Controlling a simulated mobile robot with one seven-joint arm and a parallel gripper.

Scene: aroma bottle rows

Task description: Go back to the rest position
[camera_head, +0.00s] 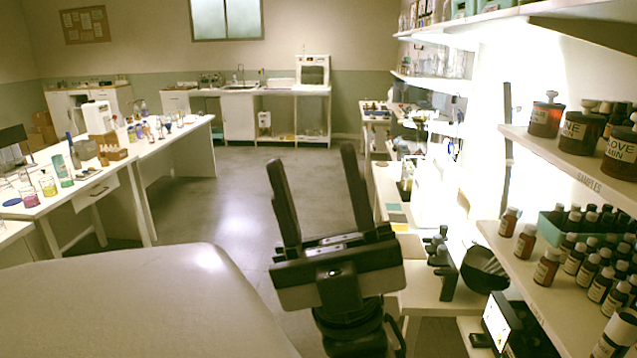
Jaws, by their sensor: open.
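My gripper (318,200) points up and away in the middle of the view. Its two dark fingers stand apart with nothing between them. It is in the air over the aisle, left of the right-hand bench and shelves, and touches nothing that I can see. More dark-capped bottles (592,262) stand in rows beside a green box (552,229).
The right shelf (540,290) juts out near my arm. Below it are a bench (425,285) with dark bottles, a black bowl (484,268) and a lit screen (497,325). A long table (170,160) with glassware stands left. The floor (235,195) between is clear.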

